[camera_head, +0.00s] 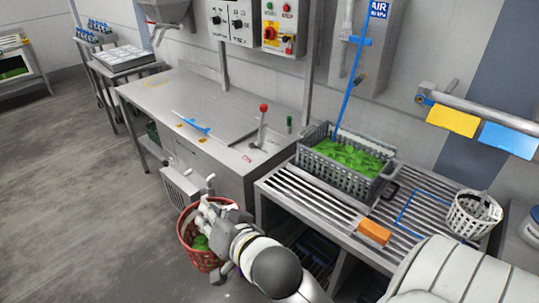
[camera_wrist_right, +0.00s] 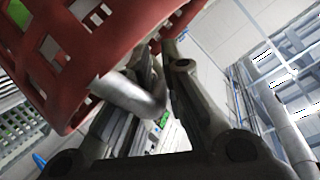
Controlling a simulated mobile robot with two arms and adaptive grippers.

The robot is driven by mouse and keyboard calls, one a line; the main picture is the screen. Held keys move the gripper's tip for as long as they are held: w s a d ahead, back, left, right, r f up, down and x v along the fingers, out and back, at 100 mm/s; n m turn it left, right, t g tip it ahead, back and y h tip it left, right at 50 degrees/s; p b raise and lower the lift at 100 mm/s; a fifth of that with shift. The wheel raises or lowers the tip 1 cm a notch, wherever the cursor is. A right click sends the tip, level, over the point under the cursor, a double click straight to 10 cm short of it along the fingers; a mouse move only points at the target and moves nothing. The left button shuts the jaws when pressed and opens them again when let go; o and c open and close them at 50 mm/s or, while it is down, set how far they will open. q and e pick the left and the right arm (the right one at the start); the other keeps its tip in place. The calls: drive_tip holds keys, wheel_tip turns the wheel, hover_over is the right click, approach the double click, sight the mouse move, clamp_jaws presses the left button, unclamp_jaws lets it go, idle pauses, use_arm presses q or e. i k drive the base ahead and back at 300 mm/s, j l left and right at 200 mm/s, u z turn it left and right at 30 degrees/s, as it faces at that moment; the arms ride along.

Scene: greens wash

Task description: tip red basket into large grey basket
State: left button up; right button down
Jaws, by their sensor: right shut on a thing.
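The red basket (camera_head: 190,256) hangs at my right gripper (camera_head: 212,207), low in front of the steel counter, with some green leaves (camera_head: 201,242) inside. In the right wrist view the red basket (camera_wrist_right: 60,70) fills the upper left, and the gripper's fingers (camera_wrist_right: 160,75) are shut on its grey handle (camera_wrist_right: 130,92). My arm covers part of the basket in the head view. The large grey basket (camera_head: 335,184) stands upright on the slatted rack, to the right of the red one and apart from it. It holds many green leaves (camera_head: 345,158). My left gripper is not in view.
The slatted rack (camera_head: 300,186) also bears an orange block (camera_head: 374,231), a blue outlined area (camera_head: 408,212) and a small white basket (camera_head: 472,213). A red-knobbed lever (camera_head: 262,118) stands on the steel counter (camera_head: 180,98). The floor at left is clear.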

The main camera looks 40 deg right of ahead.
sight(358, 175)
drive_tip(key=z, duration=0.8)
drive_tip(key=l+z, duration=0.15)
drive_tip(key=l, duration=0.2)
drive_tip(key=i+l+z, duration=0.15)
drive_tip(key=l, duration=0.2)
drive_tip(key=i+l+z, duration=0.15)
drive_tip(key=l, duration=0.2)
drive_tip(key=i+l, duration=0.1)
drive_tip(key=l, duration=0.2)
